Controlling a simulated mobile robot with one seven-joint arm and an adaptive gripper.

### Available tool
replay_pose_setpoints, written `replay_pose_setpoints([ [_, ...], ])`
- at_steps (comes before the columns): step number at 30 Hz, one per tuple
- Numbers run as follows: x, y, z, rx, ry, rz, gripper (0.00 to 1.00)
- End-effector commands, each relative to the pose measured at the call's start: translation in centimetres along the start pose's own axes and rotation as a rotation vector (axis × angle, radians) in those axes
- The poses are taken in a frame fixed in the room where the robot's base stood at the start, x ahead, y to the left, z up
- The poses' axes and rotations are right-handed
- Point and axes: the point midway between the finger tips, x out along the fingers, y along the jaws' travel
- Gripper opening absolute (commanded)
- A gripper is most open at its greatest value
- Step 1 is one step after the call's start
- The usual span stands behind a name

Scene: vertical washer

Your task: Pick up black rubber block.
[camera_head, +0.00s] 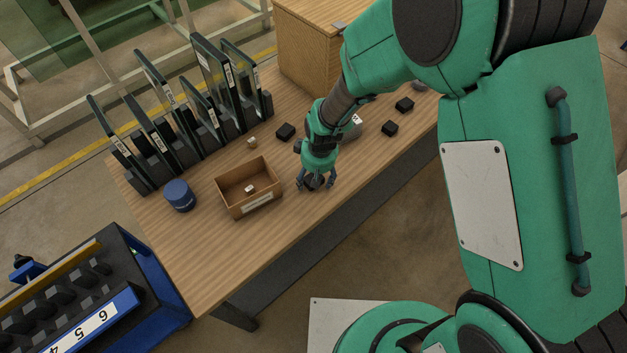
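Several small black blocks lie on the wooden table (215,270). One black block (285,131) is behind and left of my gripper, and two more, a nearer one (390,128) and a farther one (404,104), are to its right. My gripper (316,184) points down low over the table, right of the cardboard box, with its fingers spread. Something dark shows between the fingers; I cannot tell whether it is a block or part of the gripper. The gripper's contact with the table is also unclear.
An open cardboard box (233,207) holds a small pale cube (249,188). A blue cylinder (180,195) and a small tan cube (252,142) stand nearby. Upright panels in black racks (190,145) line the back left. A wooden cabinet (305,50) stands behind. The front table area is clear.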

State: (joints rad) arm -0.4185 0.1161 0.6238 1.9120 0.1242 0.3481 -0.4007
Motion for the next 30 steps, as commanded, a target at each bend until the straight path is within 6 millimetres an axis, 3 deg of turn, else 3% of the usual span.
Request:
replay_pose_setpoints([
  [11, -0.05, 0.0, -0.01, 0.0, 0.0, 0.0, 0.69],
  [19, -0.05, 0.0, -0.01, 0.0, 0.0, 0.0, 0.19],
  [30, -0.22, 0.0, -0.05, 0.0, 0.001, 0.0, 0.17],
])
